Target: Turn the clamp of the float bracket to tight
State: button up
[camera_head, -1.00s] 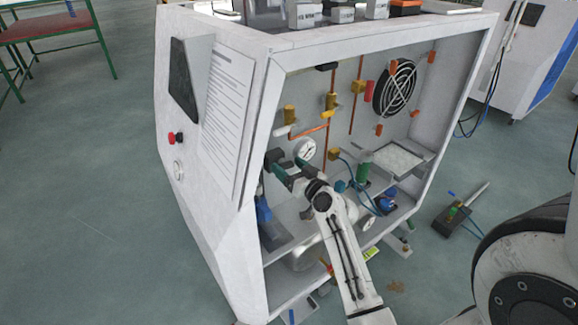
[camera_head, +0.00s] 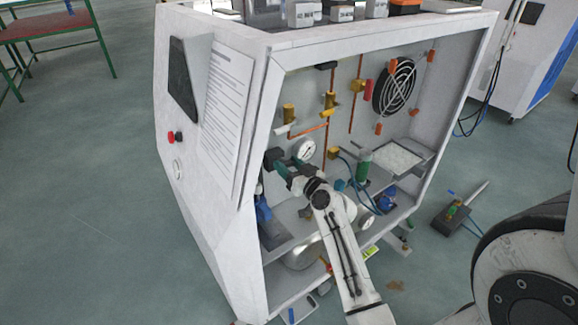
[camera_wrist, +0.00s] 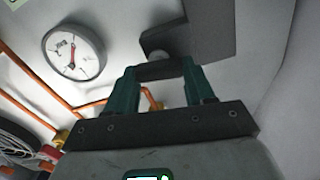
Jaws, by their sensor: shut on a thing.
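The float bracket (camera_wrist: 205,35) is a dark grey angled plate on the pale cabinet wall at the top of the wrist view. It also shows as a dark block (camera_head: 272,157) at the left inside the cabinet. Its clamp (camera_wrist: 160,70) appears as a dark bar below a small pale round part. My gripper (camera_wrist: 161,82) has green fingers on either side of this bar and is shut on it. In the head view my gripper (camera_head: 287,167) is at the dark block, and the clamp is hidden there. The clamp's exact turn angle cannot be read.
A white-faced gauge (camera_wrist: 74,53) is close to my fingers. Orange pipes (camera_wrist: 28,75) and a round fan grille (camera_head: 395,87) lie along the back wall. A green cylinder (camera_head: 364,165) and a tray (camera_head: 398,158) stand to the right. The cabinet's left frame (camera_head: 262,130) is close to my gripper.

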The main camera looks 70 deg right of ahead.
jog(key=shift+m, duration=0.3)
jog(key=m, duration=0.7)
jog(key=shift+d+p, duration=0.1)
jog(key=shift+p, duration=0.25)
jog(key=m+p, duration=0.1)
jog(key=m, duration=0.3)
jog(key=shift+s+f+m, duration=0.1)
jog(key=shift+f+m, duration=0.05)
jog(key=shift+m, duration=0.15)
jog(key=shift+d+f+m+p, duration=0.15)
jog(key=shift+m+p, duration=0.55)
jog(key=shift+m, duration=1.2)
jog(key=o, duration=1)
jog(key=shift+o, duration=0.2)
